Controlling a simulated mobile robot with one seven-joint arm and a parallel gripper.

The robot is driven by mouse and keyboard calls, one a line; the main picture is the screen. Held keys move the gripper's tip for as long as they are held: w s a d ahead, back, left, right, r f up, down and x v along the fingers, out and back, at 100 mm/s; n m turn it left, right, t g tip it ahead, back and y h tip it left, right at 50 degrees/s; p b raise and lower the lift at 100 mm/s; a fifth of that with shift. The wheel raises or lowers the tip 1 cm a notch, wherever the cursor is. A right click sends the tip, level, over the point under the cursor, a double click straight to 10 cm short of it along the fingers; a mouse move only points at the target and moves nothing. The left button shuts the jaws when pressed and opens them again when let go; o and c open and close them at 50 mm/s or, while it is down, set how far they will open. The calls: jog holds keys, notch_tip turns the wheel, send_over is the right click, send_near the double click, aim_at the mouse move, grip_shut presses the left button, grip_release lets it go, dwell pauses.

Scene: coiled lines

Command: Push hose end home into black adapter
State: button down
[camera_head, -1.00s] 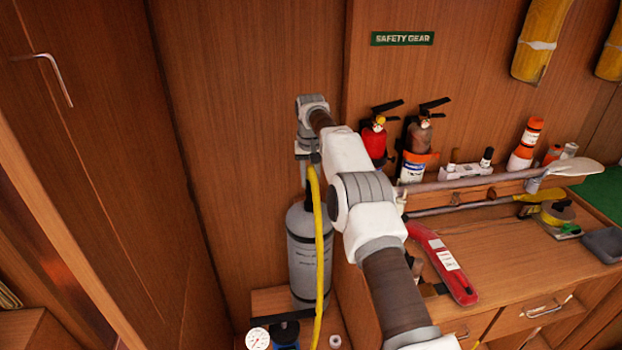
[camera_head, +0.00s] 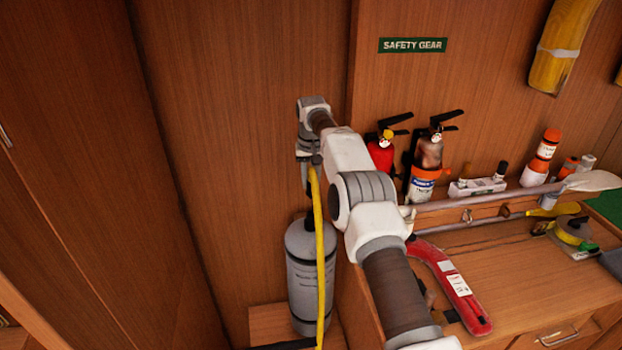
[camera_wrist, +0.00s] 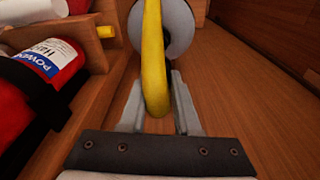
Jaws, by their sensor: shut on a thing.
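My gripper (camera_head: 312,180) points down above a grey cylinder (camera_head: 302,285). It is shut on a yellow hose (camera_head: 320,255), which hangs down in front of the cylinder and leaves the bottom of the head view.
Two fire extinguishers (camera_head: 381,155) (camera_head: 425,165) stand right of my arm, close beside it. A red tool (camera_head: 450,280) lies on the wooden counter (camera_head: 520,275). A wooden wall (camera_head: 230,130) stands behind the cylinder. A small yellow tip (camera_wrist: 105,31) shows at the wrist view's left.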

aim_at(311, 192)
jog(key=shift+f+b, duration=0.4)
jog(key=shift+f, duration=2.25)
jog(key=shift+p, duration=0.35)
jog(key=shift+f, duration=0.15)
jog(key=shift+s+f+b, duration=0.1)
jog(key=shift+f+b, duration=0.6)
jog(key=shift+f, duration=0.35)
jog(key=c, duration=0.8)
grip_release()
jog(key=shift+o, duration=0.3)
